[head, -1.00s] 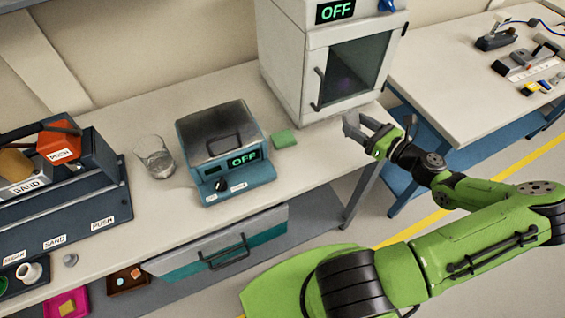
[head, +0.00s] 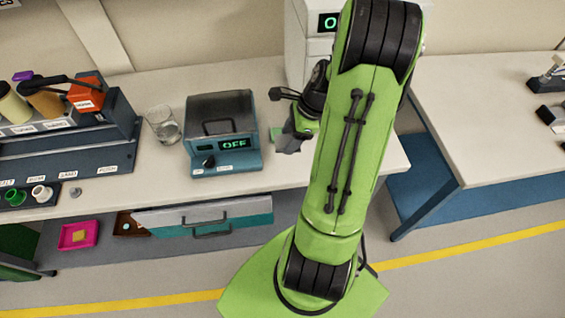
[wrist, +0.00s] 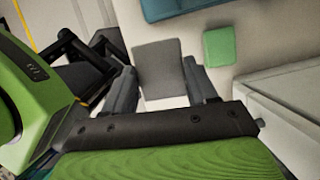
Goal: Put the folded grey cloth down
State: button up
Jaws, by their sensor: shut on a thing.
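The folded grey cloth (wrist: 157,60) shows in the wrist view as a flat grey square between my gripper's two fingers. My gripper (wrist: 159,70) is shut on it, over the white worktop. In the head view my gripper (head: 292,140) is just right of the teal heater-like device, and my arm covers much of that area. Whether the cloth touches the worktop cannot be told.
A green block (wrist: 218,47) lies close to the cloth. The teal device (head: 222,135) reads OFF, with a glass beaker (head: 163,125) left of it. A white cabinet (head: 298,45) stands behind my arm. A drawer (head: 205,216) shows under the worktop (head: 265,82).

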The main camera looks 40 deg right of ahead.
aim_at(285, 164)
notch_tip(285, 164, down, 10)
jog(key=shift+r+b, duration=0.15)
jog(key=shift+b, duration=0.7)
jog(key=o, duration=0.9)
jog(key=shift+o, duration=0.2)
jog(key=shift+d+b, duration=0.1)
jog(key=shift+b, duration=0.2)
